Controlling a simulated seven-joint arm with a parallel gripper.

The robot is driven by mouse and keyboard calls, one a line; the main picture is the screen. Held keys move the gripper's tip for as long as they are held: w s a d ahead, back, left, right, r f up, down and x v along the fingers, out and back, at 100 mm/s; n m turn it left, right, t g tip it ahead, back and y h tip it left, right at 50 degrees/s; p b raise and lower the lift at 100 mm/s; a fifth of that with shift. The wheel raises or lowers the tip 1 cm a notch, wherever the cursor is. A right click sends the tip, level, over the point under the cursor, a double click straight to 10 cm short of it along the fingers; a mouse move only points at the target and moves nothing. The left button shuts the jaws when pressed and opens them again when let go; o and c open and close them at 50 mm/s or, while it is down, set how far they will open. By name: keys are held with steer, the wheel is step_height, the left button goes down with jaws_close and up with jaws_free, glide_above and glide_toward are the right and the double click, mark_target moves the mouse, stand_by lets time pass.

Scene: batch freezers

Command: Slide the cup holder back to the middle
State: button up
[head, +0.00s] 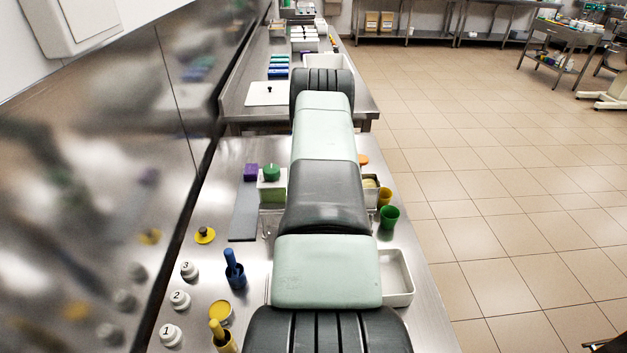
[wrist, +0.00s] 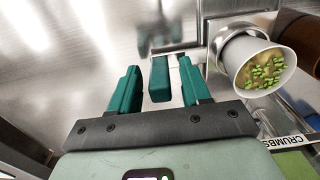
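In the wrist view, a metal holder (wrist: 216,42) surrounds a white cup (wrist: 233,56) with green bits inside, right of my gripper. A metal bar runs left from it towards a teal block (wrist: 160,80), which looks like its handle; the join is not clear. My gripper (wrist: 161,88) is open, with one teal finger on each side of the block and a narrow gap showing at each side. In the head view my own arm hides the gripper, and I cannot make out the cup holder there.
A brown cylinder (wrist: 301,38) stands right of the cup, and a "CRUMBS" label (wrist: 287,141) is close below it. In the head view, a blue tool in a pot (head: 235,270), numbered white knobs (head: 171,335), a green cup (head: 389,217) and a white tray (head: 397,278) flank my arm.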

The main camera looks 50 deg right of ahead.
step_height(320, 180, up, 11)
steer(key=shift+f, duration=0.1)
stand_by(0.6)
stand_by(0.4)
steer(key=w+a+r+m+t+h, duration=0.1)
steer(key=w+a+r, duration=0.2)
steer(key=a+r, duration=0.4)
steer(key=w+a+r, duration=0.2)
steer(key=a+r, duration=0.3)
steer(key=r, duration=0.4)
steer(key=s+a+r+m+t, duration=0.1)
steer(key=s+a+r, duration=0.1)
steer(key=a+r, duration=0.5)
steer(key=s+a+r+m+t, duration=0.1)
steer(key=s+a+r, duration=0.1)
steer(key=a+r, duration=0.6)
steer(key=s+a+r+m+t, duration=0.2)
steer(key=s+a+r+m, duration=0.1)
steer(key=s+a, duration=0.95)
steer(key=s+a+f+m+y, duration=0.1)
steer(key=s+a+f+m, duration=0.1)
steer(key=s+a, duration=0.6)
steer(key=s+f, duration=0.1)
steer(key=s, duration=0.2)
steer(key=shift+m+t, duration=0.3)
